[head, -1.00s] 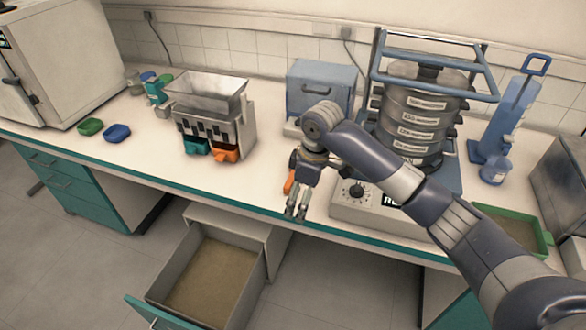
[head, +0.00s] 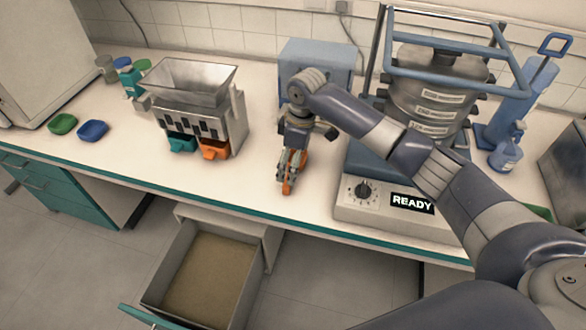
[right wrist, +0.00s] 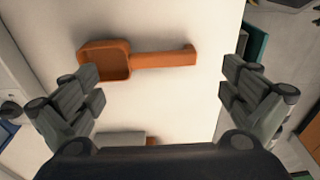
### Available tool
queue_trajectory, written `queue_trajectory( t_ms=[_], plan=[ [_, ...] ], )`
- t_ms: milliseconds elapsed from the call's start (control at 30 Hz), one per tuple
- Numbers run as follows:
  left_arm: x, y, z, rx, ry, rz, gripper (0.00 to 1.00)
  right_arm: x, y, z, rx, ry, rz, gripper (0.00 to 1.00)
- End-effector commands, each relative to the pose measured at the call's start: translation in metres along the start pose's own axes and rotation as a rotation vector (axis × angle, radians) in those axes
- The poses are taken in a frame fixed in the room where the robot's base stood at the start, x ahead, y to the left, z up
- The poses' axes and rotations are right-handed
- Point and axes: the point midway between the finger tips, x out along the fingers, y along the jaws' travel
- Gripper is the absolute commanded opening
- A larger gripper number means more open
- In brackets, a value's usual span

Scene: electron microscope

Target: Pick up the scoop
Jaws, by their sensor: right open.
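The orange scoop (right wrist: 158,61) lies flat on the white bench in the right wrist view. Its square bowl is at the left and its straight handle extends right, toward the bench's front edge. My right gripper (right wrist: 160,80) is open. Its fingers are apart at the left and right of the picture, and nothing is between them in its grasp. In the head view the right gripper (head: 291,162) points down over the scoop (head: 286,188), hiding much of it. My left gripper is not in view.
A metal hopper with teal and orange bins (head: 195,105) stands left of the gripper. The sieve shaker (head: 385,205) reading READY stands right, and a blue-grey box (head: 317,68) behind. An open drawer (head: 160,265) juts out below the bench. Bench space left of the scoop is clear.

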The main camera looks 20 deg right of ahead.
Motion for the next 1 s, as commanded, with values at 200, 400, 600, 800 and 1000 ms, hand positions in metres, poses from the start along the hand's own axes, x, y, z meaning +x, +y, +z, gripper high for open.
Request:
queue_trajectory(
  t_ms=[200, 400, 600, 800, 1000],
  plan=[
    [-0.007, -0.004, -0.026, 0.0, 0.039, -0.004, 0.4, 0.033, -0.004, 0.0, 0.002, -0.004, -0.002, 1.0],
    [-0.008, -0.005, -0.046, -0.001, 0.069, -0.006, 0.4, 0.048, -0.004, 0.0, 0.0, -0.002, 0.0, 1.0],
    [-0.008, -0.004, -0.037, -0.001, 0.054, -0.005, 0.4, 0.048, -0.004, 0.0, 0.0, -0.002, 0.0, 0.98],
    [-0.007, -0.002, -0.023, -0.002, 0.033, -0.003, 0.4, 0.048, -0.004, 0.0, 0.0, -0.002, 0.0, 0.54],
    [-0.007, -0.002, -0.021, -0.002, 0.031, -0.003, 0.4, 0.047, -0.004, 0.0, 0.0, -0.002, 0.0, 0.54]
  ],
)
